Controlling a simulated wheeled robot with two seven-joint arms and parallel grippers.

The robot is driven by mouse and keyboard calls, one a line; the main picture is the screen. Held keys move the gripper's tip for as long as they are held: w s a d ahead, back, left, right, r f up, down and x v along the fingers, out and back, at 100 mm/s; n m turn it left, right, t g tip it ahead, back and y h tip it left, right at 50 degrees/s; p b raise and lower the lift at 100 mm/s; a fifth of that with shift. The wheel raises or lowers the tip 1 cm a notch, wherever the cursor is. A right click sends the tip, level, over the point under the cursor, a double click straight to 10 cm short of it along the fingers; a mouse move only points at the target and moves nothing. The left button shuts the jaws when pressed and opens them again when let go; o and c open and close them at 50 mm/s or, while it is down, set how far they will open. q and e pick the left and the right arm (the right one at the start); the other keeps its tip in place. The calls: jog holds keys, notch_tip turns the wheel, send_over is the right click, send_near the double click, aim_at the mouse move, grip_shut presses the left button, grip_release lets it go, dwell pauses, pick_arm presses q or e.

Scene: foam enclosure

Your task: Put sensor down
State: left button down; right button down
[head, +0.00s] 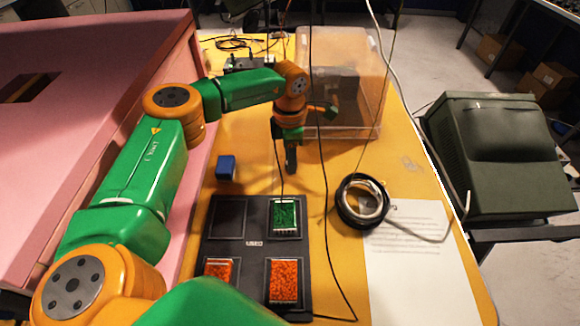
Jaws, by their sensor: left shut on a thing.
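My left gripper (291,162) points down just beyond the far edge of a black tray (253,268), above the yellow table. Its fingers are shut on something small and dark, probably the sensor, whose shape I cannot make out. A thin dark cable runs down from near the gripper toward the green compartment. The tray has a dark, empty-looking far-left compartment (229,217), green pieces (285,215) at far right, and orange pieces at near left (219,270) and near right (284,280). My right gripper is not in view.
A blue cube (226,167) sits beyond the tray's far-left corner. A clear orange-tinted box (350,65) stands behind the gripper. A cable coil (361,201) and a printed sheet (415,265) lie right of the tray. Thin black cables hang across the workspace. A pink foam wall (90,110) borders the left.

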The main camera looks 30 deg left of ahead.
pick_arm(q)
jog(key=shift+r, duration=0.15)
jog(key=shift+f, duration=0.2)
jog(key=c, duration=0.5)
grip_release()
jog(key=shift+r, duration=0.1)
notch_tip(320, 180, up, 12)
jog(key=shift+r+b, duration=0.1)
jog(key=shift+b, duration=0.7)
